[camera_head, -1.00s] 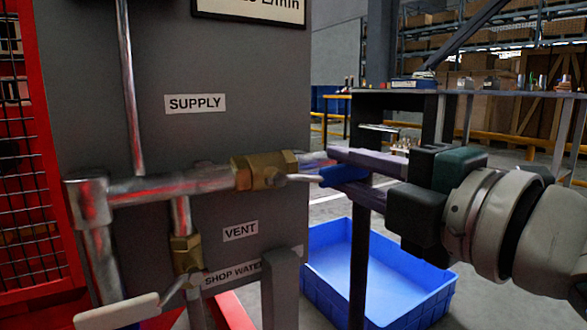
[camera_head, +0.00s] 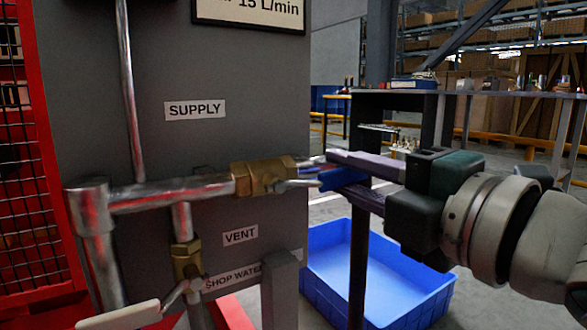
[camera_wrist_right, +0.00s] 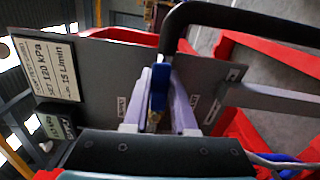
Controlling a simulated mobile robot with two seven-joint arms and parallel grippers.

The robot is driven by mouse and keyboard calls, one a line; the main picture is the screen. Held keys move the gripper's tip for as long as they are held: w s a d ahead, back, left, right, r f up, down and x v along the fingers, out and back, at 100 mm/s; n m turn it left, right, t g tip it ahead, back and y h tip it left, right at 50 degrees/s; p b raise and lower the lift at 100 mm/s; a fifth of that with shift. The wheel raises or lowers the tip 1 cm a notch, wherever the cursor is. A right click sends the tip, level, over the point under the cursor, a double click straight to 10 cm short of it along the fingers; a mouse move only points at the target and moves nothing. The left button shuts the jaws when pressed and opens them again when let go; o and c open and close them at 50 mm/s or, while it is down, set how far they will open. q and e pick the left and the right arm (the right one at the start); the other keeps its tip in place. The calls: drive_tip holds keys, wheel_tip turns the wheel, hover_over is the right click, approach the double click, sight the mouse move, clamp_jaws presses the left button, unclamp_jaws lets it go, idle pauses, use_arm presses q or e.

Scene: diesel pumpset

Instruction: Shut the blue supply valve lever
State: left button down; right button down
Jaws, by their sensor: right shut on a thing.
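The blue supply valve lever (camera_head: 342,178) sticks out to the right from a brass valve (camera_head: 262,178) on a steel pipe, below the SUPPLY label (camera_head: 195,110). My right gripper (camera_head: 338,177) comes in from the right and is shut on the lever's blue grip. One finger lies above the grip and one below it, partly hiding it. In the right wrist view the blue grip (camera_wrist_right: 159,88) stands between the two pale fingers (camera_wrist_right: 158,108). My left gripper is not in view.
A second brass valve (camera_head: 187,262) with a pale handle (camera_head: 120,317) sits lower left near the VENT label (camera_head: 240,235). A blue crate (camera_head: 400,278) is on the floor below the gripper. A dark post and shelf (camera_head: 390,103) stand behind. Red mesh guarding (camera_head: 40,200) is at left.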

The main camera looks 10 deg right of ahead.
sight(335, 169)
drive_tip(key=r+n+p, duration=0.1)
drive_tip(key=n+p, duration=0.1)
drive_tip(key=p, duration=0.1)
drive_tip(key=a+r+n+p, duration=0.1)
drive_tip(key=r+n+p, duration=0.1)
drive_tip(key=n+p, duration=0.1)
drive_tip(key=r+n+p, duration=0.1)
drive_tip(key=n+p, duration=0.1)
drive_tip(key=shift+s+a+r+p, duration=0.3)
drive_tip(key=shift+a+r+p, duration=0.05)
drive_tip(key=shift+p, duration=0.05)
drive_tip(key=n+p, duration=0.1)
drive_tip(key=a+r+n+p, duration=0.1)
drive_tip(key=n, duration=0.1)
drive_tip(key=a+n+p, duration=0.1)
drive_tip(key=shift+s+r+n, duration=0.25)
drive_tip(key=shift+s+n, duration=0.1)
drive_tip(key=shift+n, duration=0.05)
drive_tip(key=shift+s+a+r+n+p, duration=0.15)
drive_tip(key=shift+a+n+p, duration=0.35)
drive_tip(key=shift+n, duration=0.25)
drive_tip(key=shift+s+a+n+p, duration=0.2)
drive_tip(key=shift+a+n+p, duration=0.15)
drive_tip(key=shift+n+p, duration=0.35)
drive_tip(key=shift+s+a+r+n+p, duration=0.15)
drive_tip(key=shift+a+n+p, duration=0.25)
drive_tip(key=shift+n, duration=0.45)
drive_tip(key=shift+a+f, duration=0.1)
drive_tip(key=c, duration=0.7)
unclamp_jaws()
